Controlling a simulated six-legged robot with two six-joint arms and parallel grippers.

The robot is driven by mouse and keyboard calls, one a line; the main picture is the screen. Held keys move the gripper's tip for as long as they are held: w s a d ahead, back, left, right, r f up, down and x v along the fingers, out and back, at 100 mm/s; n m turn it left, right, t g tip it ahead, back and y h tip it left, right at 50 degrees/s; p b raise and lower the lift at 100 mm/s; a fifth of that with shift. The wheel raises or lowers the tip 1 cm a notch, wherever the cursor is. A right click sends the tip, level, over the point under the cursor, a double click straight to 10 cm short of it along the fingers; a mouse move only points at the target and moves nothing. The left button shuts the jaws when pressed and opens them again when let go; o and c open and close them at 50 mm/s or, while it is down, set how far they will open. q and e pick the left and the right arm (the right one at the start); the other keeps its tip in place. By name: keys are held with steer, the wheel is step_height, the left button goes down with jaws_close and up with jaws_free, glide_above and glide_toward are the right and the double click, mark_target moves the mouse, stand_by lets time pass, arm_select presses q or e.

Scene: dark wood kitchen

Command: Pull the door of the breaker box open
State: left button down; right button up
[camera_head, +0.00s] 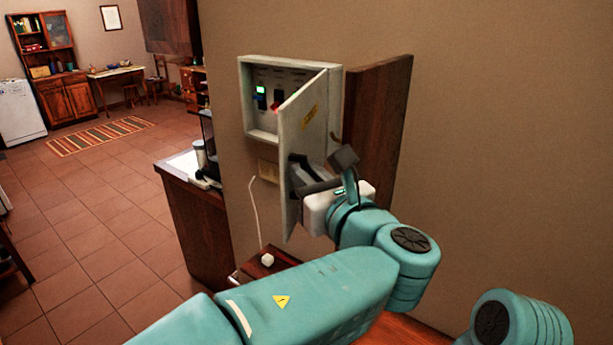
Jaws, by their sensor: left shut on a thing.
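The grey breaker box (246,95) is mounted on the beige wall, a little above the middle of the view. Its door (303,115) stands partly open, hinged on the right and swung out toward me. A green-lit switch and a red one show inside. My left gripper (312,172) is at the lower part of the door, shut on it. The exact contact is partly hidden by the gripper's own body. Of my right arm only a teal link shows at the lower right; its gripper is out of view.
A dark wood panel (382,125) stands right of the box, close behind my left wrist. A counter (195,215) lies to the lower left. A small wooden surface with a white plug (267,260) is below the door. Open tiled floor extends left.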

arm_select(q)
steer(key=shift+w+r, duration=0.1)
steer(key=shift+r, duration=0.15)
steer(key=c, duration=1.2)
jaws_free()
steer(key=shift+w, duration=0.1)
steer(key=shift+o, duration=0.2)
steer(key=shift+w+d+f, duration=0.15)
steer(key=shift+w+f, duration=0.1)
steer(key=shift+w, duration=0.1)
steer(key=shift+s, duration=0.1)
steer(key=shift+s+f, duration=0.15)
steer(key=shift+s, duration=0.05)
